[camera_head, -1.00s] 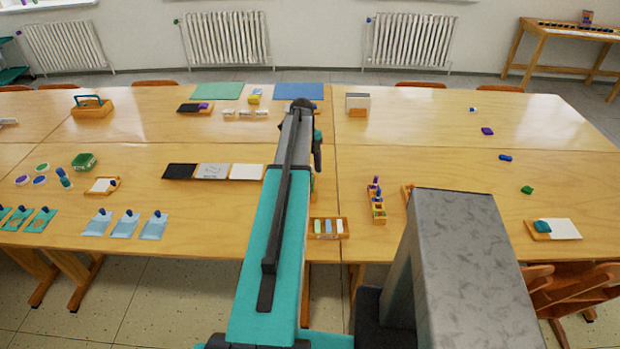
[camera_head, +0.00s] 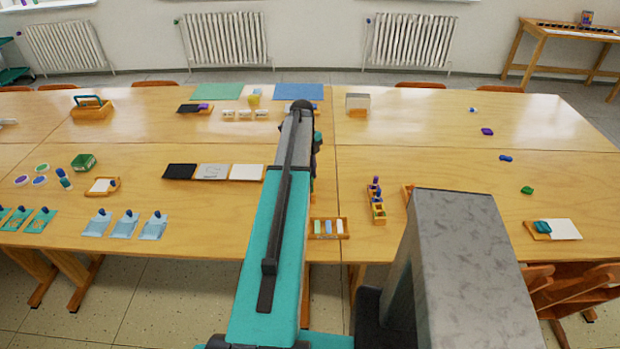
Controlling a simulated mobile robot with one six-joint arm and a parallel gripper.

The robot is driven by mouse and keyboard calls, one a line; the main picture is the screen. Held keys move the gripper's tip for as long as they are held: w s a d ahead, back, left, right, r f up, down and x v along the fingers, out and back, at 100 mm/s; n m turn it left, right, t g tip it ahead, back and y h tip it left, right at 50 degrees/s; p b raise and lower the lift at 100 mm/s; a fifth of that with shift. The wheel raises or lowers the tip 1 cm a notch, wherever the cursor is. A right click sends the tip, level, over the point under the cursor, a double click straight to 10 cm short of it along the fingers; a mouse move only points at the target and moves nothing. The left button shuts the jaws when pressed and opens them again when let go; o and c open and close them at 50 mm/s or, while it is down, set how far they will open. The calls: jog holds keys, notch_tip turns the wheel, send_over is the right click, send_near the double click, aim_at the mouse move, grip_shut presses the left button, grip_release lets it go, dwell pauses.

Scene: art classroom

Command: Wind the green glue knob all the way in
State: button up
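My arm reaches forward over the middle of the near tables, and its dark wrist (camera_head: 316,144) shows just right of the forearm's far end. My gripper's fingers are hidden behind the forearm, so I cannot see whether they are open or hold anything. I cannot make out a green glue knob for certain; the spot under the wrist is covered by my arm. A small green piece (camera_head: 527,190) lies alone at the right.
A wooden tray with pale sticks (camera_head: 328,237) and a wooden holder with purple-topped pieces (camera_head: 377,212) stand just right of my forearm. A row of dark, grey and white panels (camera_head: 212,172) lies left of it. The right table (camera_head: 460,180) has much free room.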

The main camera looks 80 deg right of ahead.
dwell(0.5)
jog(key=n, duration=0.6)
jog(key=shift+h, duration=0.3)
jog(key=shift+n+h, duration=0.3)
jog(key=shift+n, duration=2.4)
jog(key=o, duration=1.5)
jog(key=m, duration=0.4)
jog(key=shift+m, duration=0.4)
jog(key=shift+m+y, duration=0.6)
jog(key=shift+m, duration=2.8)
